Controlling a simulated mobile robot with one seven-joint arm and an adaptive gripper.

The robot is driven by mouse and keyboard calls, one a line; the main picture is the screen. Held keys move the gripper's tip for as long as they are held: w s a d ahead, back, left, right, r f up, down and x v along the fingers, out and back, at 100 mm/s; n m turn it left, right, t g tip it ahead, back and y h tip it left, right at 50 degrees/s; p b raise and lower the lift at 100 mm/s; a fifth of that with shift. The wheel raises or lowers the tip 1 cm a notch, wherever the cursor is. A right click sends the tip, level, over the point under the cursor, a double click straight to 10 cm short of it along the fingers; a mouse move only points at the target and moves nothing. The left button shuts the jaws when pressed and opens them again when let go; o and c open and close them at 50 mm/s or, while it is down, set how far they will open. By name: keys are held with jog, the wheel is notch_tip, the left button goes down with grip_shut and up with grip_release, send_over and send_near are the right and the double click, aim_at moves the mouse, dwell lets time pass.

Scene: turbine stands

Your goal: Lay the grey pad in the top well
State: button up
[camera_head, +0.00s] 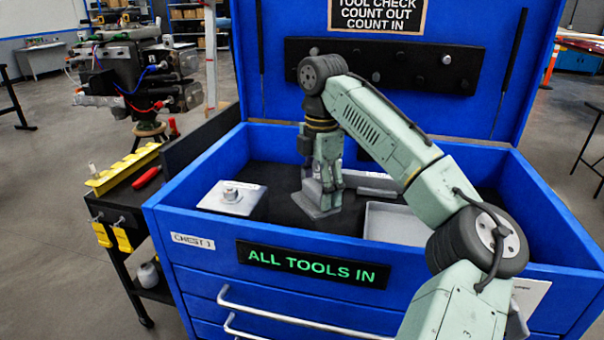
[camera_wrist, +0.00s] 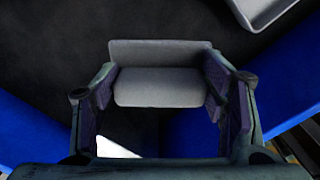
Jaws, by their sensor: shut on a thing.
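My gripper (camera_head: 327,182) reaches down into the open top well (camera_head: 270,183) of the blue chest, over its dark floor. It is shut on the grey pad (camera_head: 318,208), whose lower part shows below the fingers. In the wrist view the pad (camera_wrist: 158,86) spans the space between the two fingers (camera_wrist: 160,100), with a rounded near part and a flatter part behind. The pad is low in the well. I cannot tell whether its underside touches the floor.
The raised lid (camera_head: 270,90) stands behind my arm.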

aim_at(319, 210)
jog(key=shift+d+f, duration=0.1)
jog(key=shift+f, duration=1.05)
notch_tip(319, 210, down, 4)
jog(key=b, duration=0.3)
jog(key=shift+r, duration=0.2)
jog(key=shift+f, duration=0.65)
jog(key=shift+f, duration=0.75)
jog(key=o, duration=1.8)
jog(key=shift+c, duration=0.2)
jog(key=shift+o, duration=0.8)
